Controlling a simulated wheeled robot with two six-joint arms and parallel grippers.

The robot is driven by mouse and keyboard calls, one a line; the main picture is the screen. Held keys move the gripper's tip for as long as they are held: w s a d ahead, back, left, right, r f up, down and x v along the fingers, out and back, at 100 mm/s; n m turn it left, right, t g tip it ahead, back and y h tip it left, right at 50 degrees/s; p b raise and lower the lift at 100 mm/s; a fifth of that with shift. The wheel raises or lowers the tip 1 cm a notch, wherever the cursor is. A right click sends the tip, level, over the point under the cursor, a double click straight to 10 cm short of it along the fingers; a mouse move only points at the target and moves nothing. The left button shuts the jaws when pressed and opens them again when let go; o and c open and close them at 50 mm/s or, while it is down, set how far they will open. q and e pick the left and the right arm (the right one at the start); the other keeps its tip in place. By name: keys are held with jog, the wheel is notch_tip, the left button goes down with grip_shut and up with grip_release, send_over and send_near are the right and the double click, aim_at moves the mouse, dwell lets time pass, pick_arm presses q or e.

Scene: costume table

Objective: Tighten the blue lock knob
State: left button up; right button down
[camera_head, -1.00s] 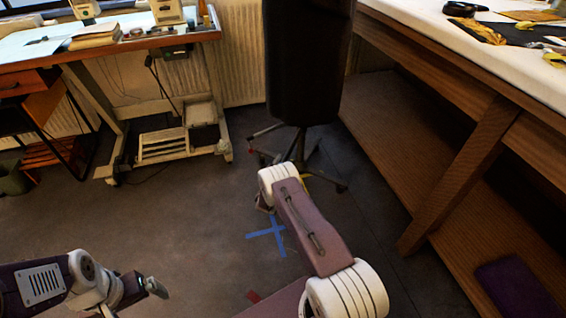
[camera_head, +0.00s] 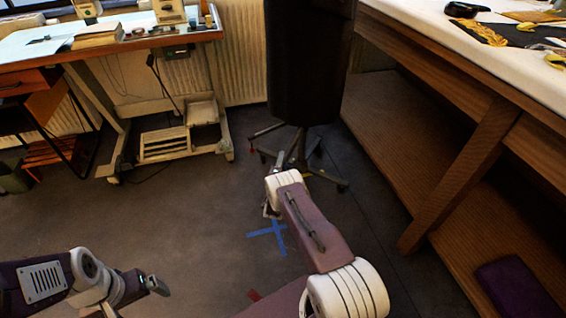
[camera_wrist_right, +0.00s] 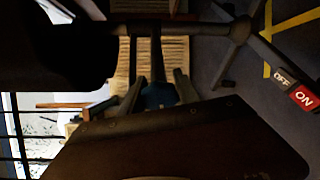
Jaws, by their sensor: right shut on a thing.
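The blue lock knob (camera_wrist_right: 158,96) shows in the right wrist view, between the fingers of my right gripper (camera_wrist_right: 156,92). The gripper is shut on it, and the fingers cover part of it. In the head view my right gripper (camera_head: 269,209) is low, in front of the stand (camera_head: 297,155) under a dark dress form (camera_head: 307,65). My wrist hides the knob there. My left gripper (camera_head: 155,286) is over the floor at lower left, away from the stand. Its finger gap is not clear.
A red and grey ON/OFF label (camera_wrist_right: 295,90) shows beside the stand's legs. A long wooden table (camera_head: 470,140) stands to the right. A workbench (camera_head: 120,45) is at the back left. A blue tape cross (camera_head: 266,235) marks open floor.

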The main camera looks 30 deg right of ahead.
dwell(0.3)
jog(key=c, duration=0.9)
grip_release()
jog(key=shift+s+a+r, duration=0.1)
jog(key=shift+s, duration=0.05)
jog(key=p+v, duration=0.5)
jog(key=v, duration=0.3)
jog(key=shift+s+a, duration=0.2)
jog(key=shift+s, duration=0.1)
